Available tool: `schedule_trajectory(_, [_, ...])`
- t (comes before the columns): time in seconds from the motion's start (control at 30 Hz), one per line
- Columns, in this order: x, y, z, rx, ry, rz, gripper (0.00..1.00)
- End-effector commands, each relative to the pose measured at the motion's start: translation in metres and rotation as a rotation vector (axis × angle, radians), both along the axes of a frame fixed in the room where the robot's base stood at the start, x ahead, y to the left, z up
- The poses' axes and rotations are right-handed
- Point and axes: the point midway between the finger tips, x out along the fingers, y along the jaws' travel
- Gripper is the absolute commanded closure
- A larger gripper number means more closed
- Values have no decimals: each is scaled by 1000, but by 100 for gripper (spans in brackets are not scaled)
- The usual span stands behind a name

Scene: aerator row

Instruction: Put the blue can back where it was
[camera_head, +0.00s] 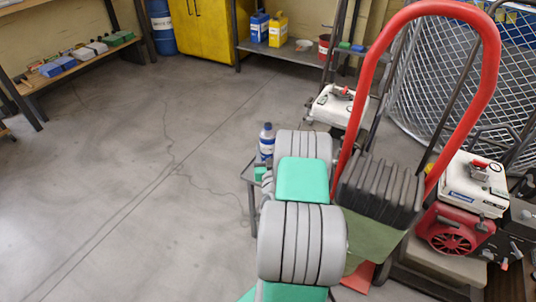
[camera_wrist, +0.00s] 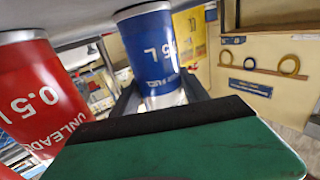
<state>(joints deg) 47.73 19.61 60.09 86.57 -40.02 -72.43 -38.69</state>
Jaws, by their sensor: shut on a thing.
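The blue can (camera_wrist: 152,52) with white lettering is in the upper middle of the wrist view, between the dark fingers of my gripper (camera_wrist: 160,92). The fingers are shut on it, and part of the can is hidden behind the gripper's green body. A red can (camera_wrist: 38,100), lettered "0.5 L" and "UNLEADED", is at the left of the wrist view, beside the blue can with a gap between them. In the head view my arm hides the gripper, and I cannot make out the held can there.
A grey surface (camera_wrist: 85,15) runs along the top left of the wrist view, close to both cans. In the head view a white bottle with a blue label (camera_head: 267,145) stands beyond my arm. A red-handled machine (camera_head: 489,70) crowds the right. The left floor is clear.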

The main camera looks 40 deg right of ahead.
Motion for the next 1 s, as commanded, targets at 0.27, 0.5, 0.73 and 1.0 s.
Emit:
schedule_trajectory(0.27, [0,0,-3,0,0,0,46])
schedule_trajectory(0.5, [0,0,-1,0,0,0,27])
schedule_trajectory(0.73, [0,0,-1,1,1,0,25])
schedule_trajectory(1.0, [-14,9,0,1,0,-2,25])
